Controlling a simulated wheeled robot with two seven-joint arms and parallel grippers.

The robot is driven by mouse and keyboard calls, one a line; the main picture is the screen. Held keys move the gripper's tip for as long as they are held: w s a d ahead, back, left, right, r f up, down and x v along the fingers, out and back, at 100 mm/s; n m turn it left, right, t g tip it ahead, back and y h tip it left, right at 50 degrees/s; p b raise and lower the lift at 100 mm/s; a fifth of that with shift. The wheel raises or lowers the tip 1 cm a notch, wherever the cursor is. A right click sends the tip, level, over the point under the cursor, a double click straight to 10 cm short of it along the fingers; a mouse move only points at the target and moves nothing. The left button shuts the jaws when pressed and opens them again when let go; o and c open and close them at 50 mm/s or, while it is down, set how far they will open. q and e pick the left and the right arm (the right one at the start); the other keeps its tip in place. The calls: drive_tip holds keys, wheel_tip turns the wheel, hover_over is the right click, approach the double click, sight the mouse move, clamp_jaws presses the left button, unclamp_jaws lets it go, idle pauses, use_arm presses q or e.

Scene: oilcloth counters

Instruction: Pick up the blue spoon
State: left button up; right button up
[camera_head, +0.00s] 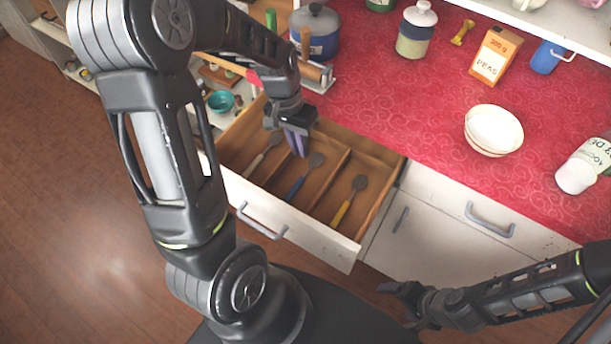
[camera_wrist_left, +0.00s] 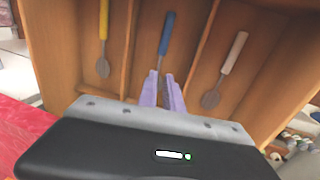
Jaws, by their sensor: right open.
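The blue spoon (camera_head: 296,187) lies in the middle compartment of the open drawer (camera_head: 309,266), its grey bowl toward the back. In the left wrist view its blue handle (camera_wrist_left: 167,33) points away from my gripper, and its bowl is partly hidden by the fingers. My left gripper (camera_head: 296,143) points down over the back of the drawer, just behind the spoon's bowl. Its purple fingers (camera_wrist_left: 163,76) show a narrow gap and do not hold the spoon. My right gripper (camera_head: 385,289) is open and empty, low in front of the cabinet.
A yellow-handled spoon (camera_head: 341,213) lies in the right compartment and a pale-handled one (camera_head: 255,163) in the left. Wooden dividers (camera_head: 331,178) separate them. The red counter above holds a pot (camera_head: 316,38), a white bowl (camera_head: 493,131) and a peas box (camera_head: 495,55).

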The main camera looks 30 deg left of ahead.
sight(307, 171)
use_arm(q)
drive_tip(key=shift+d+f, duration=0.2)
drive_tip(key=shift+f, duration=1)
drive_tip(key=shift+d+f+p, duration=0.15)
drive_tip(key=shift+f+p, duration=0.15)
drive_tip(key=shift+f, duration=0.05)
drive_tip(key=f, duration=0.2)
drive_tip(key=d+f, duration=0.1)
drive_tip(key=f, duration=0.1)
drive_tip(key=shift+f+p, duration=0.2)
drive_tip(key=shift+p, duration=0.2)
drive_tip(key=shift+c, duration=0.4)
clamp_jaws()
